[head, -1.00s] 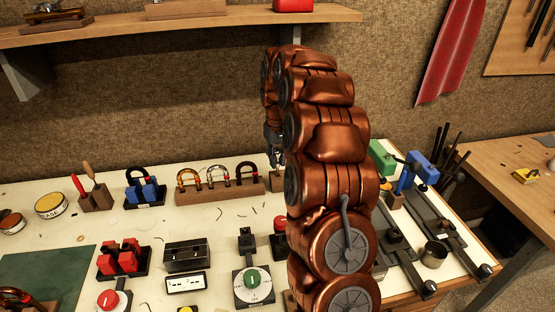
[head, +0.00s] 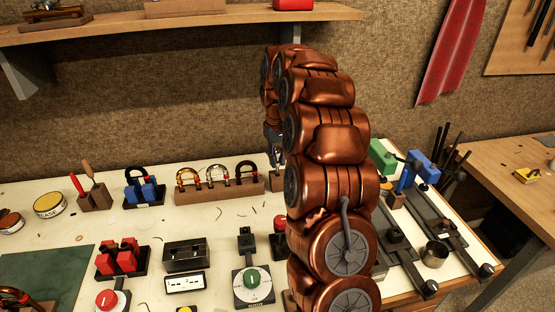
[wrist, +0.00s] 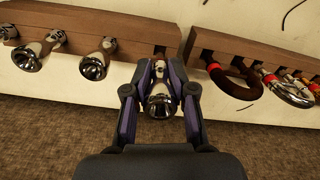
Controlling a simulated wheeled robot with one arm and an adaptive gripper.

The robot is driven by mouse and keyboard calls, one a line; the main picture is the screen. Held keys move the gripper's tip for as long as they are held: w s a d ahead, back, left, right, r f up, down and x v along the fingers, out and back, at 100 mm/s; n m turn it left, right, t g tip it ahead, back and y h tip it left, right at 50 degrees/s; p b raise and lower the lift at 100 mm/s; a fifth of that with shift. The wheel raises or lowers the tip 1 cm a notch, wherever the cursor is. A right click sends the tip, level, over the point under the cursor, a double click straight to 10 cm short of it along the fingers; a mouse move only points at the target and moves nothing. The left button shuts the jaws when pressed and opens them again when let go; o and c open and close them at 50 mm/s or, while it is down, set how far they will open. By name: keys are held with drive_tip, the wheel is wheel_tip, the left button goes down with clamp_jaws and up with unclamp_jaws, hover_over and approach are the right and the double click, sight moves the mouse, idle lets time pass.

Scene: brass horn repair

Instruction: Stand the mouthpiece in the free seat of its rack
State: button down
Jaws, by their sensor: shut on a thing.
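The silver mouthpiece (wrist: 159,104) is between the fingers of my gripper (wrist: 159,76) in the wrist view, with its cup toward the camera. My gripper is shut on it. The wooden mouthpiece rack (wrist: 128,26) runs across the upper left of that view, and several other mouthpieces, such as this one (wrist: 96,62), sit along it. The held mouthpiece is at the rack's right end; its far tip is hidden, so I cannot tell whether it is in a seat. In the head view my gripper (head: 274,152) is at the back of the bench, and my arm hides most of the rack.
A wooden rack (head: 222,192) with curved tubes stands just left of my gripper in the head view. It shows at the right in the wrist view (wrist: 222,47), a narrow gap from the mouthpiece rack. The padded wall (head: 200,120) is close behind.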

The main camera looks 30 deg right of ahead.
sight(278, 165)
drive_tip(key=shift+f+b, duration=0.85)
drive_tip(key=shift+f, duration=0.95)
idle(0.4)
drive_tip(key=c, duration=0.9)
unclamp_jaws()
wheel_tip(278, 165, up, 11)
drive_tip(key=shift+d+r, duration=0.1)
drive_tip(key=shift+r, duration=0.4)
